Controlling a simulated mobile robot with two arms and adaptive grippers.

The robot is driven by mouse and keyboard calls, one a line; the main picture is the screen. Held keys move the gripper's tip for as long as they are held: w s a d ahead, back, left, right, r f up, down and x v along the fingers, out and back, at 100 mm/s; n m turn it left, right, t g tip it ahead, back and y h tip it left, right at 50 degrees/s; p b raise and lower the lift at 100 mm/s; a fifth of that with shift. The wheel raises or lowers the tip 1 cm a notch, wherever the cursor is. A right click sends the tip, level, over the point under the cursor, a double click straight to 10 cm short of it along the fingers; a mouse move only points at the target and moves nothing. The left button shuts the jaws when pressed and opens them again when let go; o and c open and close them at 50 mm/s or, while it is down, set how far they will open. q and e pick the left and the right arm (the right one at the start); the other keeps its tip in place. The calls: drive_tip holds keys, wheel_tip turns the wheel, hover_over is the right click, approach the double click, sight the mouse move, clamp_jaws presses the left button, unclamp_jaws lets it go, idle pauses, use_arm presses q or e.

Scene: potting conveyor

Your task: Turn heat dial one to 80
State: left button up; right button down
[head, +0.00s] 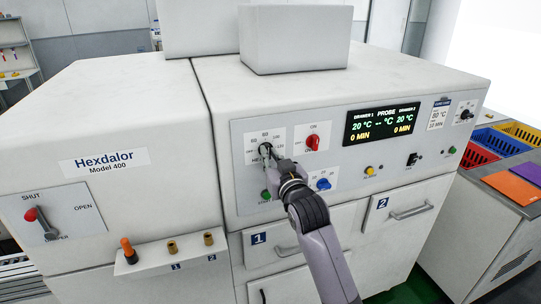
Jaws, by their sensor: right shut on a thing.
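The heat dial (264,147) is a dark knob at the upper left of the control panel, above drawer 1, with a printed scale around it. My right gripper (268,157) is at the dial and shut on it. The gripper and wrist cover the lower right of the dial and part of its scale, so I cannot read the dial's setting. The display (382,123) shows 20 °C and 0 MIN for drawer 1 and drawer 2, with the probe blank. My left gripper is not in view.
A red knob (313,142) and a blue knob (323,184) sit right of the dial. A green button (266,195) is just below the gripper. Drawer handles (410,212) stick out below. A red-knobbed damper lever (40,222) is at the far left.

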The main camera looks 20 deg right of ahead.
drive_tip(key=shift+f, duration=0.1)
idle(0.4)
drive_tip(key=c, duration=1.6)
unclamp_jaws()
drive_tip(key=shift+c, duration=0.2)
drive_tip(key=s, duration=1.2)
drive_tip(key=shift+d, duration=0.2)
